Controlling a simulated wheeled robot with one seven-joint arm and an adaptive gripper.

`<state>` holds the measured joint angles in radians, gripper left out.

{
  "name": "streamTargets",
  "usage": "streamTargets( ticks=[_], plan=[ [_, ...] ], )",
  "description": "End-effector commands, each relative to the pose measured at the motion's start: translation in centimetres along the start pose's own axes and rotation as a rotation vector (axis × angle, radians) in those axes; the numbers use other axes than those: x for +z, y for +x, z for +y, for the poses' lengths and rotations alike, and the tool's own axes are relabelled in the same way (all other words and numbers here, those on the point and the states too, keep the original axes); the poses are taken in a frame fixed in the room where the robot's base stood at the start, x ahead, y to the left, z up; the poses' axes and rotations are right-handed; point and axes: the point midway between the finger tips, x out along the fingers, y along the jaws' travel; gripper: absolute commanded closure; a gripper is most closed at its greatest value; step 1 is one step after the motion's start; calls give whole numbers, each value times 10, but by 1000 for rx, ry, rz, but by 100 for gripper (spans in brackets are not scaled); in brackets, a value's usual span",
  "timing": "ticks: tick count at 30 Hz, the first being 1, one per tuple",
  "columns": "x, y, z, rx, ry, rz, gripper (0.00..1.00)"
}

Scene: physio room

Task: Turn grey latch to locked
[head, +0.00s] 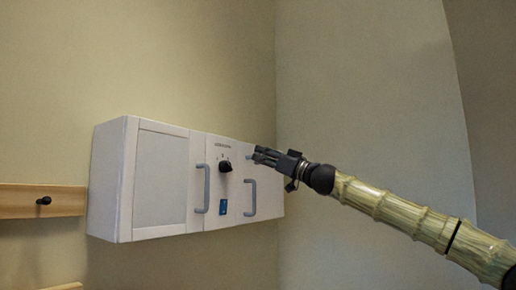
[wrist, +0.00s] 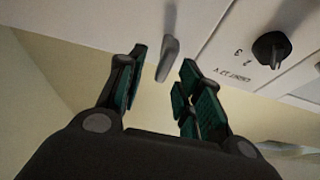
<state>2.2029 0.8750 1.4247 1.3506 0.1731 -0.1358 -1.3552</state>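The grey latch (wrist: 168,58) is a small slim lever on the white cabinet's front. In the wrist view it appears between my two fingertips, its long side running roughly along the fingers. I cannot tell whether either finger touches it. In the head view only a small bit of the latch (head: 249,157) shows, just left of my fingertips. My gripper (head: 261,155) is at the upper right of the cabinet front and hides part of it. In the wrist view its fingers, with green pads, are spread apart with nothing clamped.
The white cabinet (head: 162,180) hangs on the wall near the corner. A wooden rail (head: 60,201) with a dark peg is at left.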

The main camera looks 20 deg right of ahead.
Motion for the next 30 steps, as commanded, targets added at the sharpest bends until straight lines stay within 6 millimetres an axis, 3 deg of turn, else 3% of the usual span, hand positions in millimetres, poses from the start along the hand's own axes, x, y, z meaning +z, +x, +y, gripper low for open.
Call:
streamTargets(
  ticks=[6, 18, 20, 24, 30],
  plan=[
    [-1, 23, -1, -1, 0, 0, 65],
    [1, 29, -1, -1, 0, 0, 65],
    [1, 29, -1, -1, 0, 0, 72],
    [1, 28, -1, -1, 0, 0, 97],
    [1, 28, -1, 0, 1, 0, 100]
  ],
)
